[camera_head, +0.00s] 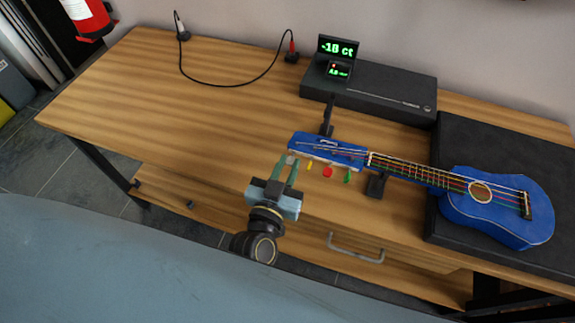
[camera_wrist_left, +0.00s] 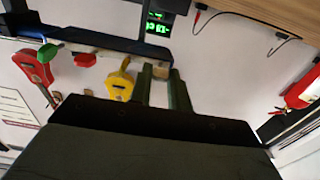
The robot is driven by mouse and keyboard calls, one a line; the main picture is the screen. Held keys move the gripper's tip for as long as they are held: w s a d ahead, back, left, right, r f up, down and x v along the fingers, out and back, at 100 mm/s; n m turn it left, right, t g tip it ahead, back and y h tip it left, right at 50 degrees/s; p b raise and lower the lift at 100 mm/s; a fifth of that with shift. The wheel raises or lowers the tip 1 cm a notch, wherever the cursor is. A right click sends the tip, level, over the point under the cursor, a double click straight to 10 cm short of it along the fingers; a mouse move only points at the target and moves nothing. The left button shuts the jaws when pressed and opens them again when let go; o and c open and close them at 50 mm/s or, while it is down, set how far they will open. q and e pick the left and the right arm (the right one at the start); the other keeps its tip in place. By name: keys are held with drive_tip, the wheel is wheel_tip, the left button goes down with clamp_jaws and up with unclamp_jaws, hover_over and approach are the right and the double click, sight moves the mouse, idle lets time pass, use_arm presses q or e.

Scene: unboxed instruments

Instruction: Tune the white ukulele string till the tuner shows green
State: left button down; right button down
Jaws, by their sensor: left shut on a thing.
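The blue ukulele (camera_head: 520,225) lies along the desk, headstock (camera_head: 320,150) to the left and body to the right. Yellow (camera_head: 309,167), red (camera_head: 327,172) and green (camera_head: 347,178) tuning pegs stick out of the headstock's near side. My left gripper (camera_head: 288,168) is at the headstock's left end, shut on the pale white peg (camera_head: 291,159). In the left wrist view its fingers (camera_wrist_left: 162,88) stand beside the yellow peg (camera_wrist_left: 120,84). The tuner screen (camera_head: 337,48) seems to read -18 ct in green digits. My right gripper is not in view.
A black case (camera_head: 385,90) stands behind the headstock. Dark stands (camera_head: 376,186) are by the neck; the body rests on a black block (camera_head: 490,150). A cable (camera_head: 225,85) with two end pieces lies at the back left. The left desktop (camera_head: 150,100) is clear.

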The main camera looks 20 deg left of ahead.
use_arm(q)
drive_tip(key=n+p, duration=0.1)
drive_tip(key=n, duration=0.1)
drive_tip(key=shift+r+n+p, duration=0.1)
drive_tip(key=shift+n+p, duration=0.2)
drive_tip(key=n+p, duration=0.1)
drive_tip(key=n, duration=0.1)
drive_tip(key=shift+n, duration=0.4)
drive_tip(key=n, duration=0.2)
drive_tip(key=shift+n, duration=0.3)
drive_tip(key=shift+n+p, duration=0.4)
drive_tip(key=shift+n, duration=1.5)
drive_tip(key=c, duration=1.3)
unclamp_jaws()
